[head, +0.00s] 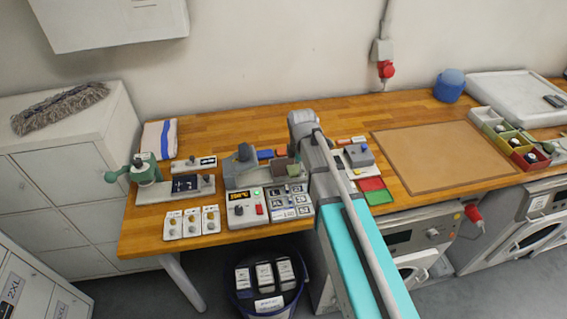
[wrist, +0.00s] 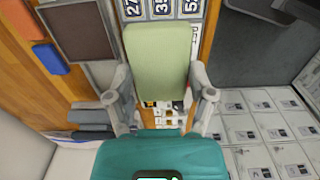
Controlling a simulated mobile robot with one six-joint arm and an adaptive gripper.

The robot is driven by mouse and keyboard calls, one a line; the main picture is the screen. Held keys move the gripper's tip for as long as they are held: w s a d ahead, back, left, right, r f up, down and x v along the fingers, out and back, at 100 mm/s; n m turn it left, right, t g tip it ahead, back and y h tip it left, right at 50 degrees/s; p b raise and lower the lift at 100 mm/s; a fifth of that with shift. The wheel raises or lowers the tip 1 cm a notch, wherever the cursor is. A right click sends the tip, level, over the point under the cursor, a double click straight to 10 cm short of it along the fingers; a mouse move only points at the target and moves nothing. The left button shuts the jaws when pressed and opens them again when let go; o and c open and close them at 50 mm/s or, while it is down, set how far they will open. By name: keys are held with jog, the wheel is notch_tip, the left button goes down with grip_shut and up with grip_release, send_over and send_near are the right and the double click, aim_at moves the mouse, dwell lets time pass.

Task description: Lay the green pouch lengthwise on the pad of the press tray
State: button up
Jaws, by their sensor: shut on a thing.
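The green pouch (wrist: 157,62) is pale green with rounded corners. In the wrist view it stands out between the two grey fingers of my gripper (wrist: 160,88), which is shut on its sides. The brown square pad (wrist: 80,28) of the press tray lies to the left of the pouch, with a light grey rim around it. The pouch is apart from the pad in the picture; its height above the bench is hard to tell. In the head view the press tray's pad (head: 281,171) shows beside my arm, and my arm hides most of the gripper and pouch.
Numbered tiles (head: 290,203) lie in front of the pad. An orange block (wrist: 20,18) and a blue block (wrist: 50,58) lie beside it. A control box (head: 246,207) stands to the left. A bare brown mat (head: 440,155) gives free room at right.

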jog(key=shift+d+r+p, duration=0.15)
jog(key=shift+r+p, duration=0.35)
jog(key=shift+r, duration=0.35)
jog(key=shift+w+f, duration=0.1)
jog(key=shift+w, duration=0.05)
jog(key=w+a+f+b, duration=0.4)
jog(key=w, duration=0.4)
jog(key=b, duration=0.5)
send_over(284, 167)
jog(key=s, duration=0.1)
jog(key=f, duration=0.4)
jog(key=shift+s+d+f, duration=0.15)
jog(key=shift+d+f, duration=0.1)
jog(key=shift+d, duration=0.15)
jog(key=shift+w+a+f, duration=0.1)
jog(key=shift+w+f, duration=0.1)
jog(key=shift+w, duration=0.05)
jog(key=shift+w+a+f+b, duration=0.25)
jog(key=shift+w+f+b, duration=0.2)
jog(key=shift+f+b, duration=0.35)
jog(key=shift+s+f+b, duration=0.1)
jog(key=shift+f+b, duration=1.15)
jog(key=shift+b, duration=0.05)
